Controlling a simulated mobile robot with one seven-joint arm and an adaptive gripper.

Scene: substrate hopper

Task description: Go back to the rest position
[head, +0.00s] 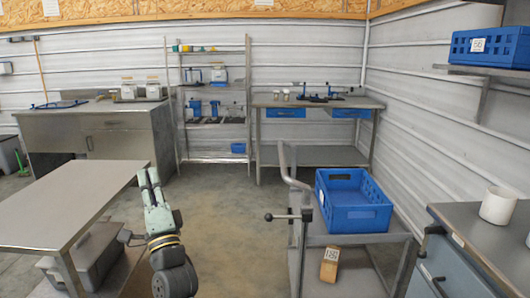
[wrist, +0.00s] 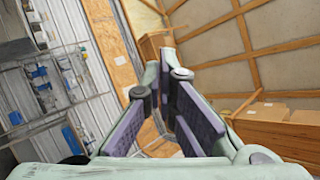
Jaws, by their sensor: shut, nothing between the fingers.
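My gripper (head: 149,178) is pale green and shows in the head view at the lower left of centre, pointing up and away from me. It is in the air beside the right edge of the steel table (head: 70,200). In the wrist view the gripper (wrist: 168,85) has its purple-grey finger pads close together at the tips, with nothing held. The wrist view looks up past the fingers at the wall and wooden ceiling.
A cart (head: 350,240) with a lever handle bears an empty-looking blue crate (head: 355,212) at right. A white cup (head: 497,205) stands on the right bench. A shelf rack (head: 214,100) and workbench (head: 316,103) stand at the back. The floor (head: 235,215) between is clear.

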